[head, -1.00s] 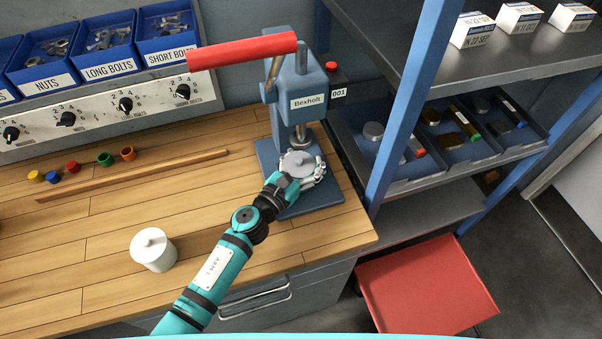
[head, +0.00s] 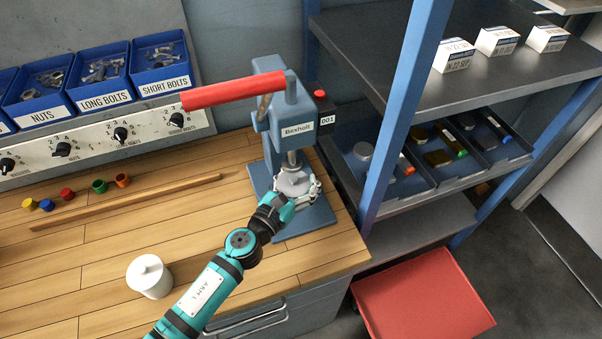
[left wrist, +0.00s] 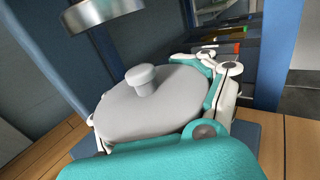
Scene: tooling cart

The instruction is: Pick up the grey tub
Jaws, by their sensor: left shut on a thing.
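The grey tub (head: 292,183) has a round lid with a small knob. It is at the blue press (head: 297,128), under the press ram and over the press base. My left gripper (head: 301,192) is shut on the tub, with its fingers around the sides. In the left wrist view the tub's lid (left wrist: 150,102) fills the middle and white and teal finger links (left wrist: 222,92) lie against its side. The ram end (left wrist: 100,12) is above and left of the lid. The tub's underside is hidden, so I cannot tell whether it touches the base. My right gripper is out of view.
A wooden strip (head: 125,203) and several coloured rings lie further back. A blue-framed shelf (head: 400,110) stands close on the right, with a red surface (head: 425,300) low beside the bench.

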